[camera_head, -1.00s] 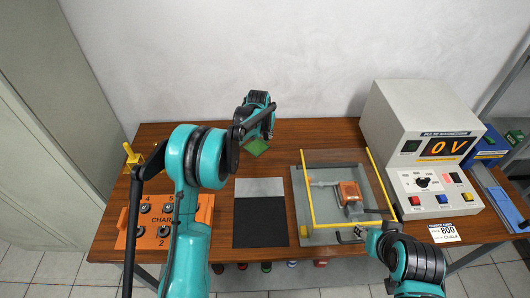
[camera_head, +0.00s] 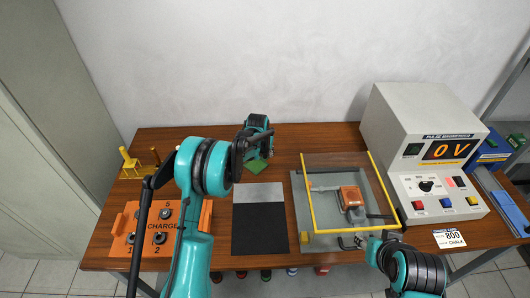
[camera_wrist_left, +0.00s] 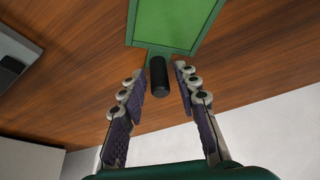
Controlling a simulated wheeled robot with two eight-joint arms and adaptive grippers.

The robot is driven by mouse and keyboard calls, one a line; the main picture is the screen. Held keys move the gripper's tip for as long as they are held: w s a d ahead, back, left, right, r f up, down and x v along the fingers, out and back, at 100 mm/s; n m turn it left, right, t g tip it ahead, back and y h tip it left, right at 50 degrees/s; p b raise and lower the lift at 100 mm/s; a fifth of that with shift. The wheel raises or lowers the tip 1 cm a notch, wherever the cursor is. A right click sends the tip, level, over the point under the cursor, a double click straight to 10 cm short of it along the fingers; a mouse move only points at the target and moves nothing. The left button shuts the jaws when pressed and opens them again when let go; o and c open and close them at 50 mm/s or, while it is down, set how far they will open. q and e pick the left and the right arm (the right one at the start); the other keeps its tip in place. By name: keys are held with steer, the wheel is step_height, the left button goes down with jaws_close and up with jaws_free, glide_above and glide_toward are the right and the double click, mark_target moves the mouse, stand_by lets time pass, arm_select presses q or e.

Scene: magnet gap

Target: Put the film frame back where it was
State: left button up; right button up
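The film frame, a flat green frame (camera_wrist_left: 178,20) with a black handle (camera_wrist_left: 158,76), lies on the wooden table and is partly cut off in the left wrist view. In the head view the green frame (camera_head: 257,167) sits behind the grey and black mat, partly hidden by my left gripper. My left gripper (camera_wrist_left: 158,80) is open, its fingers on either side of the handle with gaps visible. It is above the frame in the head view (camera_head: 262,150). My right gripper (camera_head: 357,240) is at the front edge of the yellow-edged clear guard (camera_head: 308,195); its finger opening is unclear.
Under the guard are a grey plate and an orange block (camera_head: 350,196). The mat (camera_head: 259,228) lies left of it. An orange charge box (camera_head: 125,243) and a yellow post (camera_head: 128,160) stand at left. The pulse magnetizer (camera_head: 425,120) reads 0 V at right.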

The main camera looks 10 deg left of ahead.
mark_target(262, 166)
arm_select(q)
steer(key=shift+s+r+p, duration=0.1)
steer(key=shift+r+p, duration=0.2)
steer(key=shift+r, duration=0.25)
steer(key=s+f+p+v, duration=0.1)
steer(key=s+v, duration=0.1)
steer(key=v, duration=1)
steer(key=s+f+p+v, duration=0.1)
steer(key=s+p+v, duration=0.15)
steer(key=v, duration=0.85)
steer(key=s+d+r+t, duration=0.1)
steer(key=s+t, duration=0.1)
steer(key=s, duration=2.4)
steer(key=shift+s+d+t+b, duration=0.2)
steer(key=shift+s+t+b, duration=0.1)
steer(key=shift+s, duration=0.1)
